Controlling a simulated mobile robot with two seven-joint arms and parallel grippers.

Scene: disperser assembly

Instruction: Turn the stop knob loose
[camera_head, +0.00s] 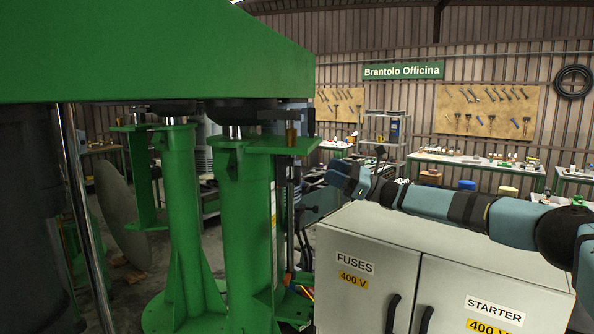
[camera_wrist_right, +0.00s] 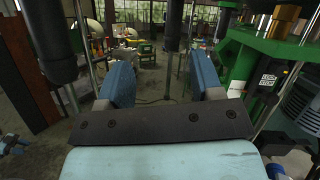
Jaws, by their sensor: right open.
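A small brass-coloured cylinder (camera_head: 291,137), which looks like the stop knob, stands on the green bracket (camera_head: 262,145) of the disperser. In the right wrist view a brass part (camera_wrist_right: 283,20) shows at the upper right, beside green metal; its lower end is partly hidden. My right gripper (camera_head: 343,174) is to the right of the bracket in the head view, above the grey cabinet, and apart from the brass cylinder. In the right wrist view its two blue fingers (camera_wrist_right: 163,80) are spread with nothing between them. My left gripper is not in view.
The grey cabinet (camera_head: 385,245) marked FUSES and STARTER stands below my right arm. Green columns (camera_head: 245,220) and a large green beam (camera_head: 150,55) fill the left. Workbenches and a tool wall are farther back. A dark cylinder with a steel rod (camera_wrist_right: 172,35) shows ahead of the fingers.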

